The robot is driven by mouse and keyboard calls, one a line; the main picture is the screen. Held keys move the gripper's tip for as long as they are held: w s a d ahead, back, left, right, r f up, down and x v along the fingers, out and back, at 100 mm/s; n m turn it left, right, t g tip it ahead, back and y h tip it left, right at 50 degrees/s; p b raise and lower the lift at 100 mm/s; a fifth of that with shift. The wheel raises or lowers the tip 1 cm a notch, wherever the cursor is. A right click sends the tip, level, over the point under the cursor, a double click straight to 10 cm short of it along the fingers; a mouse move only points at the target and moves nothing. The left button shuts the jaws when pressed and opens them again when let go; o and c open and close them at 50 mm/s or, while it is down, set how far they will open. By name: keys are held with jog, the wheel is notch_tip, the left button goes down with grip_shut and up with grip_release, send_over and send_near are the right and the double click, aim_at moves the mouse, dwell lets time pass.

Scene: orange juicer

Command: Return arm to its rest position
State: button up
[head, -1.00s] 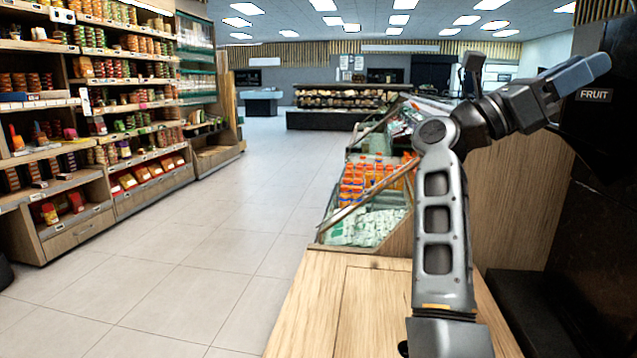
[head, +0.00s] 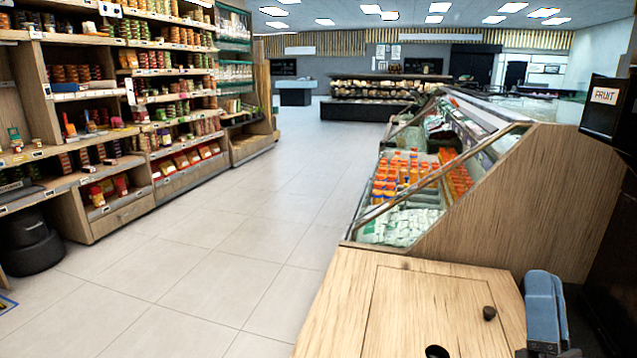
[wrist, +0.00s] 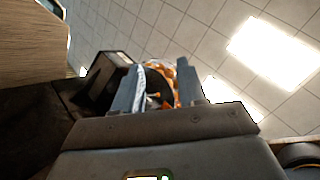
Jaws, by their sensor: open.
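My gripper (wrist: 160,65) shows in the wrist view with its two grey fingers apart. It points up toward the ceiling. A rounded orange-and-white thing shows in the gap between the fingers; it looks to be beyond them, and I cannot tell what it is.
A slanted glass display case (head: 400,225) with orange-capped bottles stands beyond the counter. Stocked shelves (head: 110,100) line the left. The tiled aisle (head: 250,230) is open. Ceiling lights (wrist: 270,50) show in the wrist view.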

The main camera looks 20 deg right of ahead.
jog(key=s+a+f+n+g+y+p, duration=0.1)
jog(key=s+a+f+n+g+y, duration=0.2)
jog(key=s, duration=0.5)
jog(key=s+a+f+n+g+y, duration=0.4)
jog(key=s+a+f+n, duration=0.1)
jog(key=s, duration=0.4)
jog(key=s+a+f+n+g+y+p, duration=0.1)
jog(key=s+a+f+n+g+y, duration=0.2)
jog(key=s+n, duration=0.3)
jog(key=s+a+f+y, duration=0.1)
jog(key=s, duration=0.1)
jog(key=shift+s+a+n+g+p, duration=0.3)
jog(key=shift+s+a+p, duration=0.05)
jog(key=shift+s, duration=0.05)
jog(key=shift+d, duration=0.1)
